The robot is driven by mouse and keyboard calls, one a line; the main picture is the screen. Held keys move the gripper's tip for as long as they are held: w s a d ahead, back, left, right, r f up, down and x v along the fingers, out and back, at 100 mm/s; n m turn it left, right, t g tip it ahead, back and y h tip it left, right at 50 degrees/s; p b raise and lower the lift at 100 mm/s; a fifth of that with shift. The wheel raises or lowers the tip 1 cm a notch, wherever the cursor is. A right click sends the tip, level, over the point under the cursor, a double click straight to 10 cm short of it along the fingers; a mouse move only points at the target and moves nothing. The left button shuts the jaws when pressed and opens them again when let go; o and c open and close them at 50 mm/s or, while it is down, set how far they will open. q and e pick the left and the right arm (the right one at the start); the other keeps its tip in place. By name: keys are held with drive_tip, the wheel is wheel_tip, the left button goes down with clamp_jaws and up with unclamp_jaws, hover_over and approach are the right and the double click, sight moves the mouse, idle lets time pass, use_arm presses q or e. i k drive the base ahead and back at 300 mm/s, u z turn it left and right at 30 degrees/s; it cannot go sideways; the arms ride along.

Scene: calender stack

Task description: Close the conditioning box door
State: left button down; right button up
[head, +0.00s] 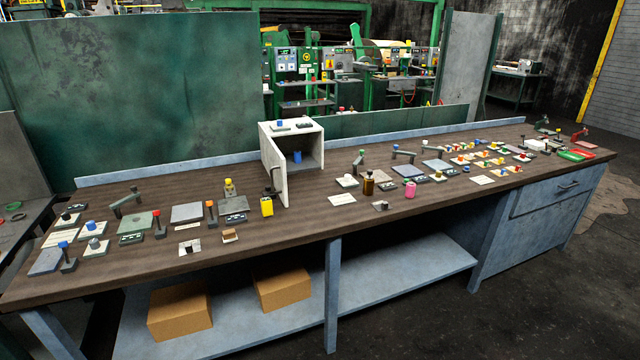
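The conditioning box (310,136) is a white, open-fronted box standing near the back middle of the workbench. Its door (280,176) is hinged at the left side of the opening and stands open, swung out toward the front of the bench. A dark handle shows on the door near its free edge. A blue cylinder (297,157) stands inside the box. Small items, one of them blue, lie on the box's top. Neither of my grippers is in the head view.
A yellow container (267,207) stands close to the door's left side. A brown bottle (368,183) and a pink container (410,189) stand to the right. Many small parts and plates cover the wooden benchtop (300,225). Cardboard boxes (180,312) sit on the lower shelf.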

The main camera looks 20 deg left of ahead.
sight(277, 161)
drive_tip(key=z, duration=0.1)
drive_tip(key=i, duration=0.8)
drive_tip(key=u, duration=0.7)
drive_tip(key=i, duration=0.4)
drive_tip(key=u, duration=0.35)
